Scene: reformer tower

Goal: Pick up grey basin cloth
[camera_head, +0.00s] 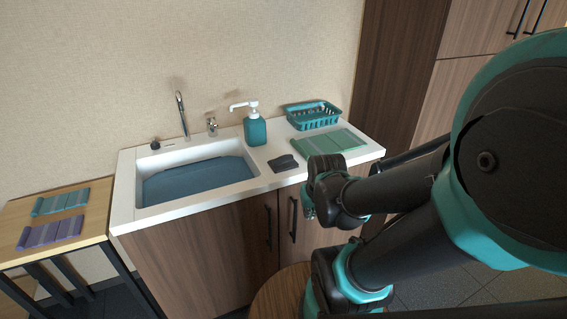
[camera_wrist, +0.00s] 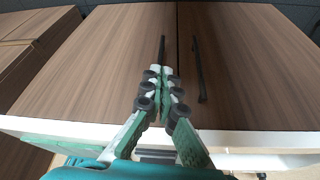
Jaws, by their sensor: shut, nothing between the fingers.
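A small dark grey folded cloth (camera_head: 284,162) lies on the white counter, just right of the sink basin and near the front edge. My gripper (camera_head: 308,208) is in front of the counter's front edge, lower and to the right of the cloth, apart from it. In the wrist view my gripper (camera_wrist: 160,74) has its green fingers together and empty, facing the wooden cabinet doors.
The sink basin (camera_head: 148,197) has a blue bottom. A teal soap bottle (camera_head: 255,130), a green ribbed mat (camera_head: 328,142) and a teal basket (camera_head: 314,117) stand around the cloth. Cabinet handles (camera_head: 268,227) are below. A wooden side table (camera_head: 20,213) bears folded cloths.

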